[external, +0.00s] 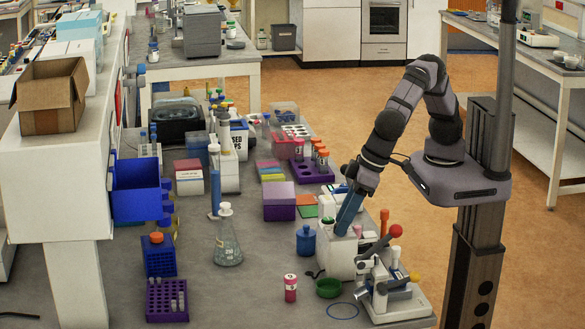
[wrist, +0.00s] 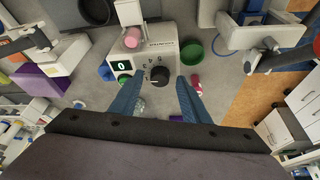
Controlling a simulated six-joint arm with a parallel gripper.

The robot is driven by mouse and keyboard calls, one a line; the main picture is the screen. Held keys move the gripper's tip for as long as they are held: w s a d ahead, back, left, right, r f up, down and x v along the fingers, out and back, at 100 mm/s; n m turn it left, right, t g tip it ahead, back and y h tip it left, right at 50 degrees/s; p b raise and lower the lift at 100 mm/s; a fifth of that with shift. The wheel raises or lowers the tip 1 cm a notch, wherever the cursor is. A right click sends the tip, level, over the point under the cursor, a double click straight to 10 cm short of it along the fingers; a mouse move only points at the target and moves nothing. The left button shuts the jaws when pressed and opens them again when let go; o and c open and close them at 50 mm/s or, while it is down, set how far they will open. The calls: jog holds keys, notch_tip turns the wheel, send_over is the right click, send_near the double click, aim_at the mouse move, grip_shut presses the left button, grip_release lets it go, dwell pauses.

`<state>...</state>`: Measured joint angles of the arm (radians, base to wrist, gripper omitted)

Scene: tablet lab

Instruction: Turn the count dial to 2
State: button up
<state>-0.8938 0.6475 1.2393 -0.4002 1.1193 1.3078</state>
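The count dial (wrist: 159,76) is a dark round knob on the front of a white counting machine (wrist: 155,40). I cannot tell how deep the tips reach. In the external view my gripper (external: 345,228) points down at the white machine (external: 337,260); the dial does not show there.
A pink cylinder (wrist: 132,38) stands on the machine. A white tablet press (external: 398,300) with a red-knobbed lever is close at right.

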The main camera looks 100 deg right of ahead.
jog(key=b+v, duration=0.1)
jog(key=v, duration=0.6)
jog(key=shift+r+b, duration=0.15)
jog(key=shift+b, duration=0.2)
dwell(0.4)
jog(key=d+f+m+g+h+p, duration=0.2)
jog(key=d+f+g+p, duration=0.1)
jog(key=d, duration=2.7)
jog(key=s+d+f+g, duration=0.2)
jog(key=s+d+f, duration=0.2)
jog(key=s+d, duration=0.45)
jog(key=s+f+n+y+b, duration=0.3)
jog(key=s+f+n, duration=0.2)
jog(key=s+f, duration=0.3)
jog(key=shift+a+f+t, duration=0.3)
jog(key=shift+a+f, duration=0.05)
jog(key=shift+f, duration=0.4)
